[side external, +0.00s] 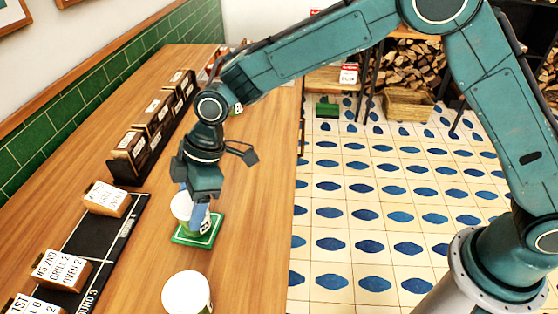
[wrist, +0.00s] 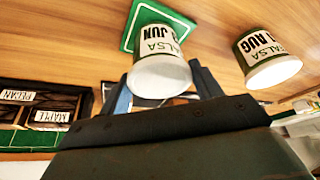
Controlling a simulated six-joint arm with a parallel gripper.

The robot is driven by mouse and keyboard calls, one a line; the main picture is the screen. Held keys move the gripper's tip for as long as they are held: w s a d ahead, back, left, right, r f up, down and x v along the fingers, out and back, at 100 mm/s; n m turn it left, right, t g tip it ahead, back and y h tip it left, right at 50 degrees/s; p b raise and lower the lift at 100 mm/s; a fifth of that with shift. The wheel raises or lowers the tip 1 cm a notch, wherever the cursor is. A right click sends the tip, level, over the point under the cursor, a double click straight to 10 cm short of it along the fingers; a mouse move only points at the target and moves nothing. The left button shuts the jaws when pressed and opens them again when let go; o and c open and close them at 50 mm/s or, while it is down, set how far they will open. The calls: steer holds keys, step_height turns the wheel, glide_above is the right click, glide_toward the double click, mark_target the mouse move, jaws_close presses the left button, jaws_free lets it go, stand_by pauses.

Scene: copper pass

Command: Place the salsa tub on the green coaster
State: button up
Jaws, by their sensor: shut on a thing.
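A white salsa tub with a green band (side external: 180,207) is between the fingers of my gripper (side external: 191,213), which is shut on it. In the wrist view the held tub (wrist: 160,70) shows its pale round top and a label reading SALSA and JUN. The green coaster (side external: 197,242) lies on the wooden counter under the gripper. It also shows in the wrist view (wrist: 146,14), partly behind the tub. The tub overlaps the coaster in both views; I cannot tell whether its base touches it. A finger hides part of the tub in the side view.
A second salsa tub (side external: 187,293), labelled AUG in the wrist view (wrist: 267,58), stands on the counter nearer the side camera. A black rail with labelled wooden blocks (side external: 104,198) and a dark box rack (side external: 150,135) line the left. Counter right of the coaster is clear.

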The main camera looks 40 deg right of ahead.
steer(key=shift+f, duration=0.1)
steer(key=o, duration=1.1)
steer(key=shift+o, duration=0.2)
steer(key=v, duration=1.2)
steer(key=shift+d+r, duration=0.15)
steer(key=shift+r, duration=0.05)
